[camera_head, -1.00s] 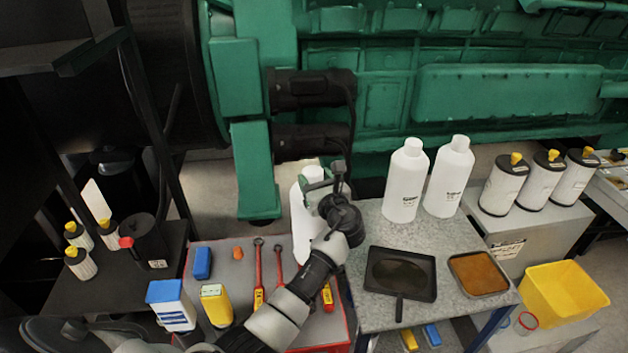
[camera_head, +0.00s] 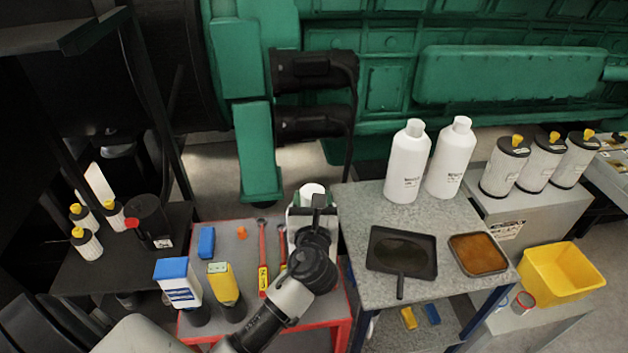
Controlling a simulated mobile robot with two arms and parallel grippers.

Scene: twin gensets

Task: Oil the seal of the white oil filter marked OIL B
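No marking OIL B is readable. Several white canisters with dark tops and yellow caps stand in a row on the grey cabinet at right: a left one (camera_head: 504,166), a middle one (camera_head: 540,163) and a right one (camera_head: 575,160). My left gripper (camera_head: 312,208) is over the back of the red-edged cart. A white object (camera_head: 312,190) with a greenish rim shows between its fingers. My wrist hides most of it, and I cannot tell whether the fingers press on it. My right gripper is out of view.
Two white bottles (camera_head: 408,163) (camera_head: 451,158), a dark pan (camera_head: 402,252) and a tray with brown content (camera_head: 479,254) stand on the grey table. The cart holds a blue-capped bottle (camera_head: 180,285), a yellow bottle (camera_head: 224,284) and red-handled tools (camera_head: 263,262). A yellow bin (camera_head: 562,272) is at right.

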